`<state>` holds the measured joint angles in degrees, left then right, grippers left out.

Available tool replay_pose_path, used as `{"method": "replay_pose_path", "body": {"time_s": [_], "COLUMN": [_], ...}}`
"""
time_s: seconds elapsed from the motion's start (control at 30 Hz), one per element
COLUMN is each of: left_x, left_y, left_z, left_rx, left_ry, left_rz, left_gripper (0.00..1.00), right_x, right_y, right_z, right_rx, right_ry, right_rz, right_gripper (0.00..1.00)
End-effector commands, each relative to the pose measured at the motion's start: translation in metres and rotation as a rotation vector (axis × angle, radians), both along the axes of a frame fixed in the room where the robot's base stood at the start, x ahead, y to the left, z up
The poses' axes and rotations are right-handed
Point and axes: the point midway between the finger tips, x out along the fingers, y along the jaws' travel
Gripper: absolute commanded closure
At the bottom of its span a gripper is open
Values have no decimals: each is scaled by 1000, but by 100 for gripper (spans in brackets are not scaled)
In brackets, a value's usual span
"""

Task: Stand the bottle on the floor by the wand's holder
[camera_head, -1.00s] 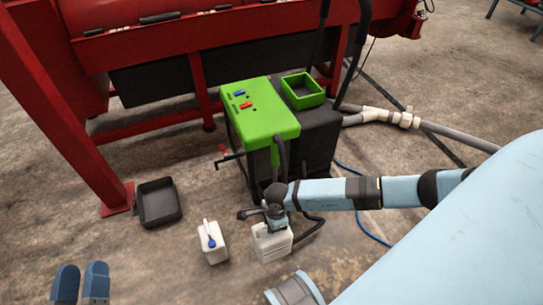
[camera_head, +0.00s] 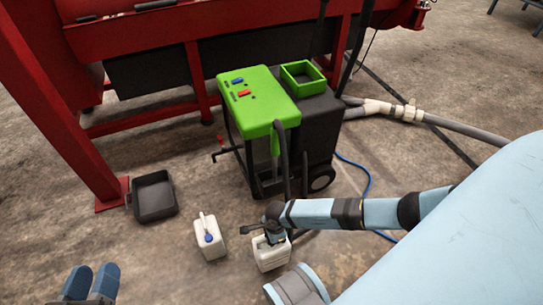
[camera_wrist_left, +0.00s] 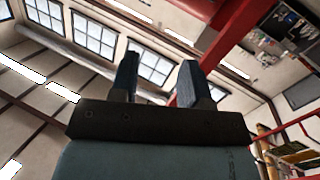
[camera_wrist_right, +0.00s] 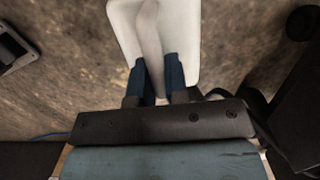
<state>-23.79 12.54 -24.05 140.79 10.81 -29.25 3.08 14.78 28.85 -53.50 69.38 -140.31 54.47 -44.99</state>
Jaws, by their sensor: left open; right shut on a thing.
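A white jug-shaped bottle (camera_head: 270,256) hangs or stands below my right gripper (camera_head: 274,236), at the lower middle of the head view. That gripper is shut on its handle; the right wrist view shows both fingers on the white bottle (camera_wrist_right: 180,30). I cannot tell whether its base touches the floor. A second white jug with a blue cap (camera_head: 209,240) stands on the floor just left of it. My left gripper (camera_head: 92,283) is open and empty at the lower left; its fingers point up at the ceiling in its wrist view (camera_wrist_left: 160,82). I cannot make out the wand's holder.
A green-topped black machine (camera_head: 257,100) on wheels stands behind the bottles. A black tray (camera_head: 153,198) lies left, by a red post (camera_head: 75,130). Grey hoses (camera_head: 450,131) and a blue cable (camera_head: 368,180) run right. Floor between tray and jugs is clear.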

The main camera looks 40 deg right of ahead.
Motion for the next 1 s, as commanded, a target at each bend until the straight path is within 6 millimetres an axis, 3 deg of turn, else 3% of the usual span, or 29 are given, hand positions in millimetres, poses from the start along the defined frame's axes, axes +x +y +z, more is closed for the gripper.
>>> {"method": "replay_pose_path", "body": {"time_s": [0.1,0.3,0.67,0.7,0.8,1.0], "left_x": [0,6,7,7,8,8], "left_y": [0,3,4,4,4,4], "left_z": [-11,-11,-11,-11,-9,-8], "left_rx": [13,54,61,64,65,64], "left_ry": [22,-40,-48,-52,-56,-59], "left_rz": [-9,-10,-8,-8,-7,-8], "left_gripper": [57,57,57,57,57,57], "right_x": [1,1,1,0,0,-1], "right_y": [1,1,1,0,0,0], "right_z": [-15,-39,-41,-42,-42,-42], "right_rx": [2,2,2,0,0,0], "right_ry": [-1,-1,-1,1,1,1], "right_rz": [-1,-1,0,0,0,0], "right_gripper": [100,100,100,83,60,60]}}
